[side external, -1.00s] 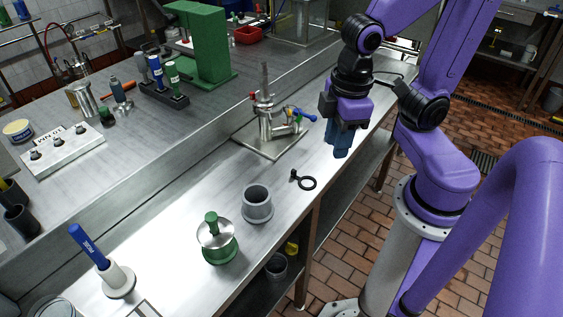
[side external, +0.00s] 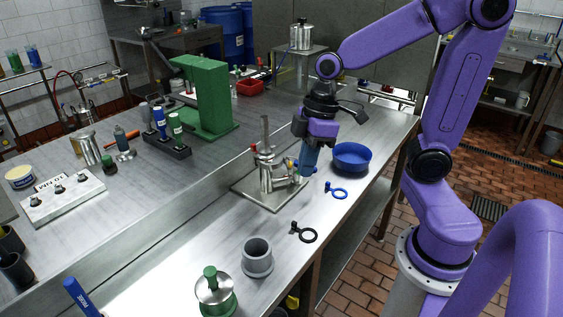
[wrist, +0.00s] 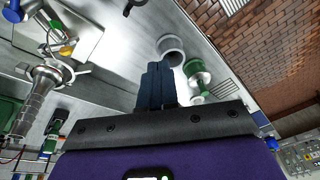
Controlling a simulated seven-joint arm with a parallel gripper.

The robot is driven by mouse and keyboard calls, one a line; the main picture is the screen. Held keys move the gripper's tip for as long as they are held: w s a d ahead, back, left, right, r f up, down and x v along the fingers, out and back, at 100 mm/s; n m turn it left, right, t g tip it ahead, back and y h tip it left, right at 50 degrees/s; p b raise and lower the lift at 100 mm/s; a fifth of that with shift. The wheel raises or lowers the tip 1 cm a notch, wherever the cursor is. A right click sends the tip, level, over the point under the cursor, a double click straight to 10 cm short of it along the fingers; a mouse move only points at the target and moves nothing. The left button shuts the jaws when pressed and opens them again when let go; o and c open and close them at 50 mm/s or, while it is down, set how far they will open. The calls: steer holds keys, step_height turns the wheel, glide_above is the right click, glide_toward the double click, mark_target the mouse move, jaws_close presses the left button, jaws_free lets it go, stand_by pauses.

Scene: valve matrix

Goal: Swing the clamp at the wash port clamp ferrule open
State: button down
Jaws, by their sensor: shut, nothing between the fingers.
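A metal valve assembly (side external: 266,172) stands on a square plate (side external: 262,198) on the bench, with a tall upright stem, small red parts and short side ports. It also shows at the left of the wrist view (wrist: 45,82), with small blue and yellow parts. I cannot tell which port is the wash port, nor the state of its clamp. My gripper (side external: 308,172) points down just right of the assembly, in front of its right side in the side view. Its blue fingers are shut and empty, also in the wrist view (wrist: 157,75).
A blue ring with a handle (side external: 337,191) and a black one (side external: 304,233) lie on the bench. A blue bowl (side external: 351,157) stands right of my gripper. A grey cup (side external: 257,258) and a green-based lidded pot (side external: 214,290) are nearer. A green stand (side external: 203,98) is behind.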

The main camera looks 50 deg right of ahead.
steer(key=w+d+r+m+t, duration=0.1)
steer(key=w+d+r+t, duration=0.1)
steer(key=w+d, duration=0.7)
steer(key=x, duration=1)
steer(key=shift+a+y, duration=0.3)
steer(key=shift+a, duration=0.7)
steer(key=w+a+m+t, duration=0.1)
steer(key=w+a+m, duration=0.2)
steer(key=a, duration=0.3)
steer(key=shift+w+h, duration=0.4)
steer(key=shift+w, duration=0.3)
steer(key=shift+a, duration=0.15)
stand_by(0.5)
